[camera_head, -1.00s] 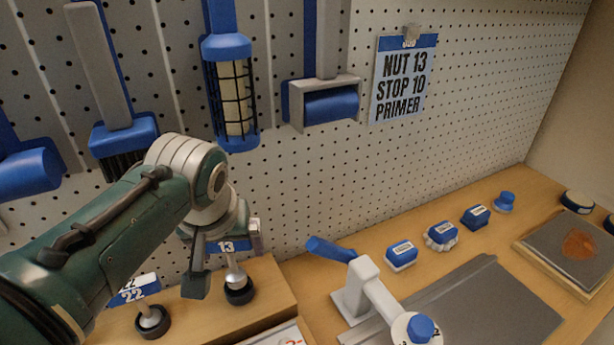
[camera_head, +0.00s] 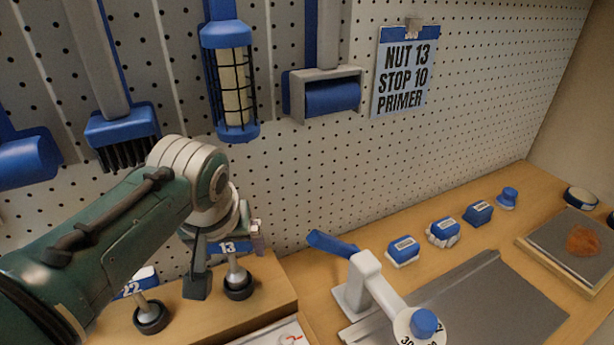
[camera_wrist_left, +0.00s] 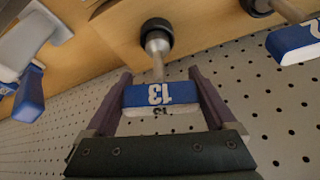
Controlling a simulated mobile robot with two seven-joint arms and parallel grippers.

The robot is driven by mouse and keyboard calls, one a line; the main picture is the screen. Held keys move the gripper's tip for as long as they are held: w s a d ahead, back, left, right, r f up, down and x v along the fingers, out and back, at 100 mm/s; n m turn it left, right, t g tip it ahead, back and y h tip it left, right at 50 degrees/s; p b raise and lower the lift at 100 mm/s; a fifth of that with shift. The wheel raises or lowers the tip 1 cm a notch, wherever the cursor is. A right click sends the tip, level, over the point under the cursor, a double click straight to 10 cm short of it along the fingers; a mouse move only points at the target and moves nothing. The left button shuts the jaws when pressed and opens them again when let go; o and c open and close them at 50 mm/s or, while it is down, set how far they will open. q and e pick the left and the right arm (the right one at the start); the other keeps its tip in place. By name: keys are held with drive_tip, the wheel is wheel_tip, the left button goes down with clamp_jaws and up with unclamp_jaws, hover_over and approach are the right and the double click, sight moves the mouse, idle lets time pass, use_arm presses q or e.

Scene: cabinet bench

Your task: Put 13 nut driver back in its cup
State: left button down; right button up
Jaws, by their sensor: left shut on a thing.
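The 13 nut driver has a blue handle (camera_head: 227,247) with a white 13 label and a silver shaft (camera_head: 236,274) pointing down. My left gripper (camera_head: 226,255) is shut on the handle, a finger on each side; the grip also shows in the wrist view (camera_wrist_left: 160,96). The silver end stands at a round black cup (camera_head: 238,292) on the wooden step, and appears in the cup's opening in the wrist view (camera_wrist_left: 157,30). How deep it sits cannot be told. The right gripper is not in view.
The 22 driver (camera_head: 142,304) stands in a black cup to the left, partly behind my arm. A grey lever device with a blue handle (camera_head: 331,246) stands at right. The pegboard (camera_head: 300,165) rises close behind, with tools and a NUT 13 note (camera_head: 404,78).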

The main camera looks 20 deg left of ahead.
use_arm(q)
drive_tip(key=shift+f+b, duration=0.55)
drive_tip(key=shift+f, duration=0.15)
unclamp_jaws()
drive_tip(key=shift+s+r, duration=0.1)
drive_tip(key=shift+r, duration=0.25)
drive_tip(key=shift+p+v, duration=1.45)
drive_tip(key=shift+v, duration=3.15)
drive_tip(key=shift+s, duration=0.1)
